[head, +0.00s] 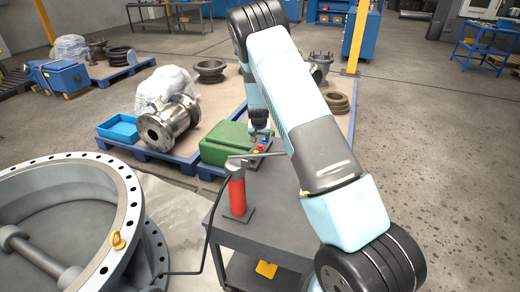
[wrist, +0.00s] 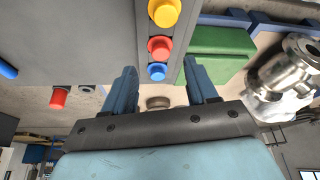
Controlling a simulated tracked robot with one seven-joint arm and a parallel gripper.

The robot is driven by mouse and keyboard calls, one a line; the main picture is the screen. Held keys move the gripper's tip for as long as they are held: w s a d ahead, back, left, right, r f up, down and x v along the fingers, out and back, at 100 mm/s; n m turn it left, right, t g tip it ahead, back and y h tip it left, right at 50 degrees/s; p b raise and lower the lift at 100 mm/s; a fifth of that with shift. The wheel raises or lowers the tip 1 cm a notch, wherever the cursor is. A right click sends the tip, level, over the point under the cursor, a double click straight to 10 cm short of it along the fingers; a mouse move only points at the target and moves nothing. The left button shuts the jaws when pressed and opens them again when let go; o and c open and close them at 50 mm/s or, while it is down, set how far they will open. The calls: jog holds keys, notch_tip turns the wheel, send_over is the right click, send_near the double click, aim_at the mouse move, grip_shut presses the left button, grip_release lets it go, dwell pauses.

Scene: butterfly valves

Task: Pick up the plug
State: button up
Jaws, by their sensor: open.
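Several small round coloured pieces sit in a row on a narrow grey strip in the wrist view: a yellow one (wrist: 164,12), a red one (wrist: 159,49) and a blue one (wrist: 157,72). I cannot tell which of them is the plug. My gripper (wrist: 160,66) is open, with its two blue fingers on either side of the strip. The red and blue pieces appear between the fingertips, and nothing is visibly held. In the head view, my gripper (head: 260,128) hangs above the small coloured pieces (head: 262,146) at the grey cart's far end, partly beside my arm.
A red cylinder with a lever (head: 237,195) stands on the grey cart (head: 275,235). A green case (head: 227,143) and a metal valve body (head: 168,124) lie on a pallet beyond. A large flanged ring (head: 125,200) is at the left. Open floor lies to the right.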

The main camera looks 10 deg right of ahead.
aim_at(260, 145)
jog(key=shift+x, duration=2.75)
jog(key=shift+w, duration=0.1)
jog(key=c, duration=0.9)
jog(key=shift+r, duration=0.2)
